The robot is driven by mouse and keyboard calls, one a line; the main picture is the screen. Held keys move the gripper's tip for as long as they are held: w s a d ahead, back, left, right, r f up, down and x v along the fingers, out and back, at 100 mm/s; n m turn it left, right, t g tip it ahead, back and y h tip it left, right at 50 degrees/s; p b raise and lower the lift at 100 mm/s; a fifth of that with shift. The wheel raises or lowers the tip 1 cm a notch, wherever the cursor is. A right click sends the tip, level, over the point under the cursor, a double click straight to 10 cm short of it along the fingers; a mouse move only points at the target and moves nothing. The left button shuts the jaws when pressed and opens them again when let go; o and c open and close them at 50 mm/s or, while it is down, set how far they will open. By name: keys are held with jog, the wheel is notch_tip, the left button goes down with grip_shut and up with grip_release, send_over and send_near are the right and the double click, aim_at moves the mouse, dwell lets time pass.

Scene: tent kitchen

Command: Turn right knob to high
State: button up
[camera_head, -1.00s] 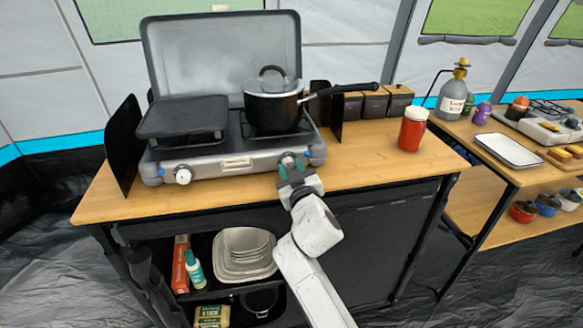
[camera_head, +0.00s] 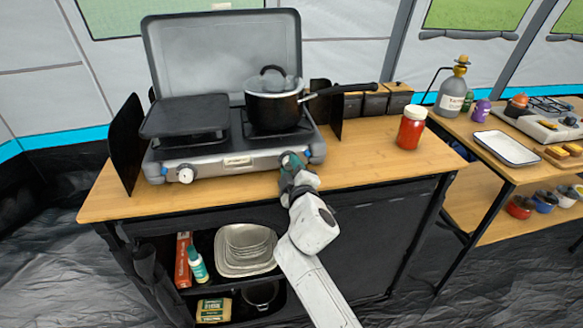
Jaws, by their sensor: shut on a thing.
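The two-burner camp stove (camera_head: 225,167) stands on the wooden counter with its lid raised. Its left knob (camera_head: 185,174) is white and in plain view at the front left. My gripper (camera_head: 291,160) is at the right end of the stove's front panel, shut on the right knob. The gripper hides that knob, so its setting cannot be seen. A black pot with a lid (camera_head: 272,103) sits on the right burner, its long handle pointing right. A dark griddle (camera_head: 186,116) covers the left burner.
A red jar (camera_head: 411,128) stands on the counter (camera_head: 365,160) to the right of the stove. Dark canisters (camera_head: 372,104) stand behind it. Dishes (camera_head: 246,248) sit on the shelf below. A second table with a white tray (camera_head: 511,148) is at the right.

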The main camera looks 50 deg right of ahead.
dwell(0.5)
jog(key=o, duration=1)
jog(key=shift+o, duration=0.2)
jog(key=shift+f, duration=0.1)
